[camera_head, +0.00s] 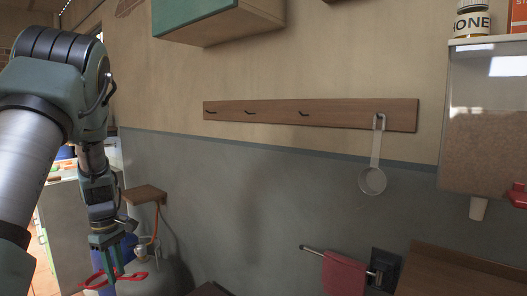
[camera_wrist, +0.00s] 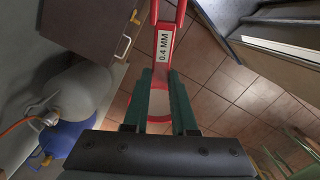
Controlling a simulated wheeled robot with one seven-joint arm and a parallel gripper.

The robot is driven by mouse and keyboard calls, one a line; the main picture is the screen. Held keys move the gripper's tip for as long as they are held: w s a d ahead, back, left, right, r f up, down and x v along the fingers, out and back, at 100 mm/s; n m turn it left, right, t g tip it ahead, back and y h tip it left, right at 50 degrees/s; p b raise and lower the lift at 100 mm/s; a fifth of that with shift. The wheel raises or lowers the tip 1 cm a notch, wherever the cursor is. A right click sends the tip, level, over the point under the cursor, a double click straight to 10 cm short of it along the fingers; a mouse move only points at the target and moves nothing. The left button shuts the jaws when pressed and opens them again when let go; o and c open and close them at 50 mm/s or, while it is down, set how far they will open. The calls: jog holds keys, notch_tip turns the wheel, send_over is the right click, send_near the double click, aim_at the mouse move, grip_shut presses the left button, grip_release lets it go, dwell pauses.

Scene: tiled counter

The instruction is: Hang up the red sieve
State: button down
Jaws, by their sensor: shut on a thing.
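The red sieve shows at the lower left of the head view (camera_head: 130,277). Its red handle with a "0.4 MM" label also shows in the wrist view (camera_wrist: 165,46). My gripper (camera_head: 112,268) is shut on the red handle, with a finger on either side in the wrist view (camera_wrist: 161,88). The sieve's far end runs out of the wrist view. A wooden hook rail (camera_head: 350,112) is on the wall, right of and above my gripper. Its left hook (camera_head: 211,111), second hook (camera_head: 250,112) and third hook (camera_head: 303,113) are empty. A pale sieve (camera_head: 373,181) hangs from the right hook.
A green wall cabinet (camera_head: 195,15) is above the rail. A small wooden shelf (camera_head: 146,193) juts from the wall near my gripper. A red towel (camera_head: 343,274) hangs on a bar below the pale sieve. The wall below the empty hooks is clear.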

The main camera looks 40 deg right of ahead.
jog(key=s+d+r+n+g+h, duration=0.15)
jog(key=d+r+n+h, duration=0.25)
jog(key=d+r, duration=0.45)
jog(key=s+d+r+n+t+h, duration=0.1)
jog(key=s+d+r+n+h, duration=0.3)
jog(key=d, duration=0.8)
jog(key=s+d+r+n+t+h+b, duration=0.1)
jog(key=s+d+r+h, duration=0.1)
jog(key=s+d+r, duration=0.6)
jog(key=s+d+r+n+h, duration=0.1)
jog(key=s+d+r+h, duration=0.3)
jog(key=d+r, duration=0.7)
jog(key=w+d+y+p, duration=0.1)
jog(key=d+p, duration=0.2)
jog(key=d, duration=0.5)
jog(key=shift+w+f, duration=0.2)
jog(key=shift+w, duration=0.05)
